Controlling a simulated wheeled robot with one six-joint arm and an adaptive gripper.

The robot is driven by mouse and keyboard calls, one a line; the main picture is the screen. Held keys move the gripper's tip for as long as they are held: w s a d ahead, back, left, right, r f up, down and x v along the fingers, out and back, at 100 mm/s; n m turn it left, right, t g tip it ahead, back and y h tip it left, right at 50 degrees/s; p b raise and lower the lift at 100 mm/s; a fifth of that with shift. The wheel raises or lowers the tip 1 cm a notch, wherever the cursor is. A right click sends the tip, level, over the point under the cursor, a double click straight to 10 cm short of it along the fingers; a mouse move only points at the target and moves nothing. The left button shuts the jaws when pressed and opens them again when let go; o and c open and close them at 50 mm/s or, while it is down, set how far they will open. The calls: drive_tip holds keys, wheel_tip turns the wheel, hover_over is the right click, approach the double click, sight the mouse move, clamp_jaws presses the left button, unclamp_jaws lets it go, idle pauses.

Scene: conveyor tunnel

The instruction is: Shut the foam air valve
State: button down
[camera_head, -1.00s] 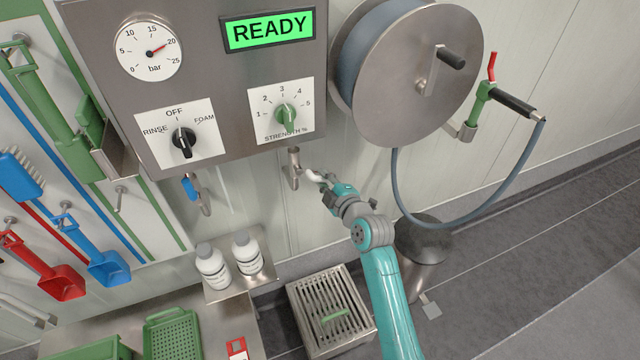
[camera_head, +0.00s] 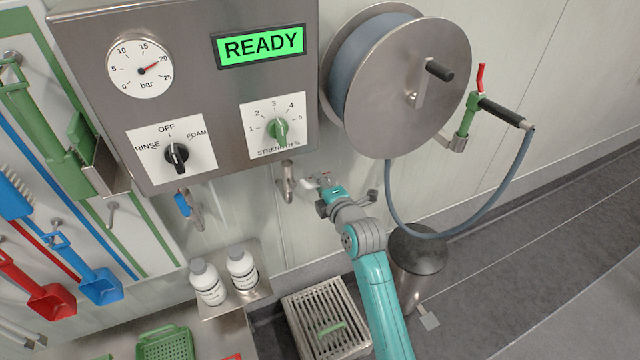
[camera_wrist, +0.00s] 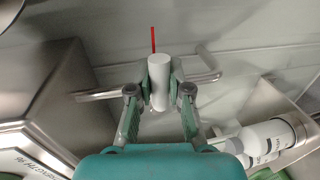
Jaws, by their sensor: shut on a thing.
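A metal valve pipe (camera_head: 287,182) comes down below the strength dial on the panel; I take it to be the foam air valve. A short white handle (camera_wrist: 158,90) shows between my fingers in the wrist view. My gripper (camera_head: 318,186) is just right of the pipe in the head view. In the wrist view its two green-padded fingers are shut on the white handle from both sides. A thin red strip (camera_wrist: 153,40) stands beyond the handle. The joint between handle and pipe is too small to make out.
The control panel (camera_head: 225,75) reads READY. A blue-handled valve (camera_head: 183,204) hangs to the left. Two white bottles (camera_head: 242,268) stand on a shelf below, also in the wrist view (camera_wrist: 268,138). A hose reel (camera_head: 405,88) is at upper right and a bin (camera_head: 416,262) below it.

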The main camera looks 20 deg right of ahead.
drive_tip(key=c, duration=1.1)
unclamp_jaws()
drive_tip(key=s, duration=0.4)
drive_tip(key=s+r, duration=0.1)
drive_tip(key=s, duration=0.2)
drive_tip(key=s+r, duration=0.1)
drive_tip(key=s, duration=0.3)
drive_tip(key=shift+s+r, duration=0.2)
drive_tip(key=shift+s, duration=0.15)
